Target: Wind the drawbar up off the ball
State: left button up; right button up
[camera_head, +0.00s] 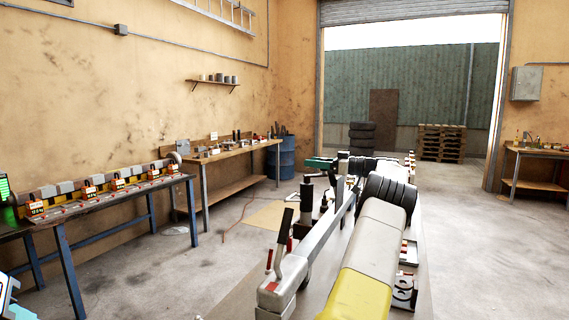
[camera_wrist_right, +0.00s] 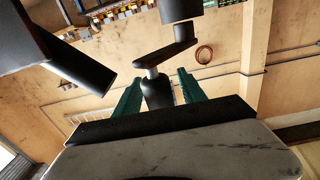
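The grey drawbar (camera_head: 325,230) runs toward me in the head view, ending in a coupling head (camera_head: 275,293) with an upright lever at the lower middle. The ball is hidden. A dark jockey post (camera_head: 306,205) stands beside the drawbar. My right gripper (camera_head: 318,162), with green fingers, is above the post. In the right wrist view, a black crank grip (camera_wrist_right: 158,92) sits between the fingers, with narrow gaps seeming to show at its sides. The crank arm (camera_wrist_right: 168,53) runs from the grip toward the dark post top (camera_wrist_right: 180,10).
A bench with a row of devices (camera_head: 105,190) stands at the left; a wooden workbench (camera_head: 225,153) is behind it. A blue barrel (camera_head: 287,158) stands by the back wall. Stacked tyres (camera_head: 361,138) and pallets (camera_head: 441,143) are near the open doorway. The floor left of the drawbar is mostly clear.

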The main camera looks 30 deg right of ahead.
jog(key=v, duration=0.7)
jog(key=shift+s+d, duration=0.25)
jog(key=shift+s, duration=0.1)
